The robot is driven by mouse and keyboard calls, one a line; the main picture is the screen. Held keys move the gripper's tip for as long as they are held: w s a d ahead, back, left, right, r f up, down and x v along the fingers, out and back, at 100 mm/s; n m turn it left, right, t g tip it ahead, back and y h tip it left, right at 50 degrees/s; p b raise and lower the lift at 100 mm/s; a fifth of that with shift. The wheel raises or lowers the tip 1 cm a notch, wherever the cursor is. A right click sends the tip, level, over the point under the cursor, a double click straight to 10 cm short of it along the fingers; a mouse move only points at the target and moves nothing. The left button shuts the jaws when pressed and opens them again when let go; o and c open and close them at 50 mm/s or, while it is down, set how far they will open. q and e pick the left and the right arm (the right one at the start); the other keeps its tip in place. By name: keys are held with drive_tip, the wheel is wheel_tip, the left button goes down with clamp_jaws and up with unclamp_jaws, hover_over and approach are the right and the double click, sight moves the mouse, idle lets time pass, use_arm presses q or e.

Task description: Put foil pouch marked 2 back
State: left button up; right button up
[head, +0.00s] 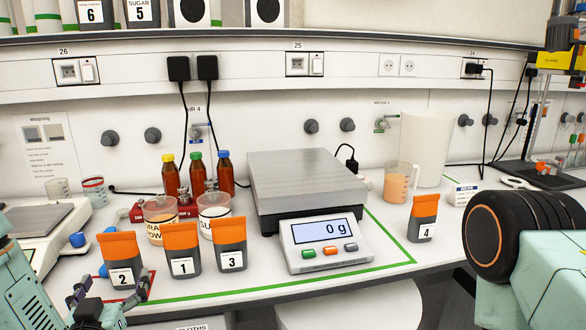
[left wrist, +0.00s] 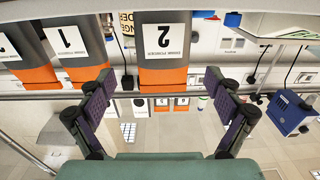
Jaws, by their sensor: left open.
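The foil pouch marked 2 (head: 122,258), dark grey with an orange top, stands upright at the front left of the bench, inside or on a red outline (head: 151,288). It also shows upside down in the left wrist view (left wrist: 163,50). My left gripper (head: 93,300) is open and empty, just in front of the pouch at lower left. In the left wrist view its fingers (left wrist: 164,95) are spread, one to each side of the pouch's orange top, with gaps on both sides. My right gripper is out of view; only part of my right arm shows.
Pouches 1 (head: 181,250) and 3 (head: 231,246) stand close to the right of pouch 2. Pouch 4 (head: 423,218) stands beyond the scale (head: 325,238), which reads 0 g. Tubs and bottles stand behind. A shelf (head: 230,41) above holds pouches 6 and 5.

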sight(122, 255)
use_arm(q)
drive_tip(key=x, duration=0.6)
drive_tip(key=shift+w+a, duration=0.1)
drive_tip(key=shift+w, duration=0.3)
drive_tip(key=shift+r, duration=0.55)
drive_tip(key=shift+s+r, duration=0.15)
drive_tip(key=shift+r, duration=0.1)
drive_tip(key=shift+f, duration=0.1)
